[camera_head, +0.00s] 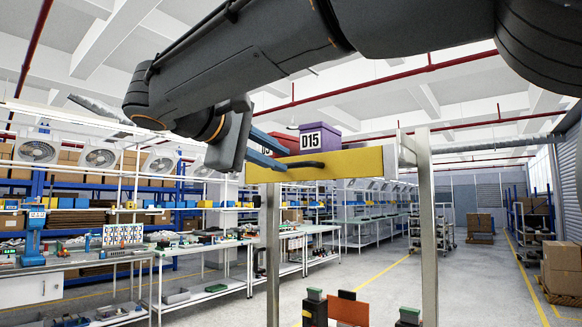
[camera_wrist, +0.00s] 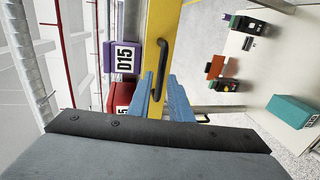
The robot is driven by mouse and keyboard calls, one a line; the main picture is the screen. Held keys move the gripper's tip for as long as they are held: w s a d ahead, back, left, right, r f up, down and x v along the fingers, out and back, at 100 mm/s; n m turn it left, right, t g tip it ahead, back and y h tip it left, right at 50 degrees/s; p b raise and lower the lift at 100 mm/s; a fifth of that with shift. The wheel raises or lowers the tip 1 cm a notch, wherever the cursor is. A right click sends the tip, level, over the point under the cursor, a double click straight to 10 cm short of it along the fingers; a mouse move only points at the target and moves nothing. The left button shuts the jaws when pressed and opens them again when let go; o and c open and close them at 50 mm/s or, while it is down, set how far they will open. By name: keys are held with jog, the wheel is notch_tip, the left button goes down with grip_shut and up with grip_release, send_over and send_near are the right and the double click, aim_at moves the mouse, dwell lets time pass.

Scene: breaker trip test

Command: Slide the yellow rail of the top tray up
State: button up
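The yellow rail (camera_head: 345,162) runs across the front of the top tray, on a grey metal stand. It also shows in the wrist view (camera_wrist: 166,20), running top to bottom. A black handle (camera_wrist: 163,62) is fixed on its face; the head view shows it too (camera_head: 299,164). A purple box (camera_head: 320,139) labelled D15 and a red box (camera_head: 285,142) sit behind the rail. My gripper (camera_wrist: 160,80) has two blue fingers apart, one on each side of the handle's near end. Contact with the handle cannot be told. In the head view, my gripper (camera_head: 282,150) is at the rail's left part.
Below the rail are an orange block (camera_head: 349,309), small dark devices with green tops (camera_head: 314,308) and, in the wrist view, a teal box (camera_wrist: 292,111). Workbenches (camera_head: 205,290) stand to the left. Open floor (camera_head: 480,280) lies to the right.

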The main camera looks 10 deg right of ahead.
aim_at(289, 165)
jog(key=shift+p+x, duration=0.65)
jog(key=shift+x, duration=2.2)
jog(key=shift+c, duration=0.2)
jog(key=shift+a, duration=0.1)
grip_shut()
